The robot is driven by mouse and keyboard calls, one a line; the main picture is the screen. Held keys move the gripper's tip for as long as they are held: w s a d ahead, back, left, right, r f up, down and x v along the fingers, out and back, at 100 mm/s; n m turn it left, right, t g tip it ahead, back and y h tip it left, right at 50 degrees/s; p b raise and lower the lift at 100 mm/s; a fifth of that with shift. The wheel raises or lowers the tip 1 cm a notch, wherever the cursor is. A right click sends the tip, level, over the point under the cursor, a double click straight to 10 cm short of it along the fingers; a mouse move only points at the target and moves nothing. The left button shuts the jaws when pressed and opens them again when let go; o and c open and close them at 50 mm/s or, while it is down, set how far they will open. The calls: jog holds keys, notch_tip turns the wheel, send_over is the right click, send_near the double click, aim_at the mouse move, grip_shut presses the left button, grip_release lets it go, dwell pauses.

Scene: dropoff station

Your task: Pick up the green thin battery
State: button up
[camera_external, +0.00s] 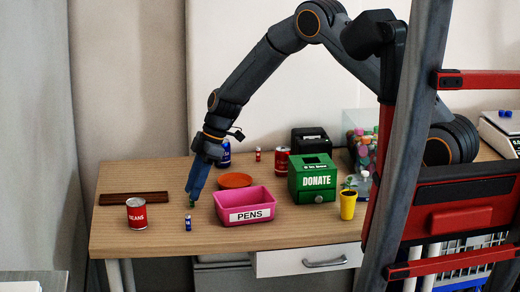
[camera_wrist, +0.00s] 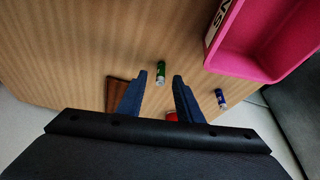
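The green thin battery (camera_wrist: 160,72) is a small green cylinder with pale ends on the wooden table (camera_wrist: 80,40). In the wrist view it shows just ahead of and between my fingertips. In the external view a small green bit (camera_external: 192,204) of it shows right below my gripper (camera_external: 194,192); the fingers partly cover it. My gripper is open in the wrist view (camera_wrist: 168,72), with a clear gap between its two dark blue fingers and nothing held. I cannot tell whether the fingertips are level with the battery or above it.
A beans can (camera_external: 137,215) and a brown wooden piece (camera_external: 133,198) are on the left. A green donation box (camera_external: 312,177) stands farther right.

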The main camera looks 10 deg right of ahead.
jog(key=shift+x, duration=1.2)
jog(key=shift+c, duration=0.5)
grip_shut()
jog(key=shift+r, duration=0.1)
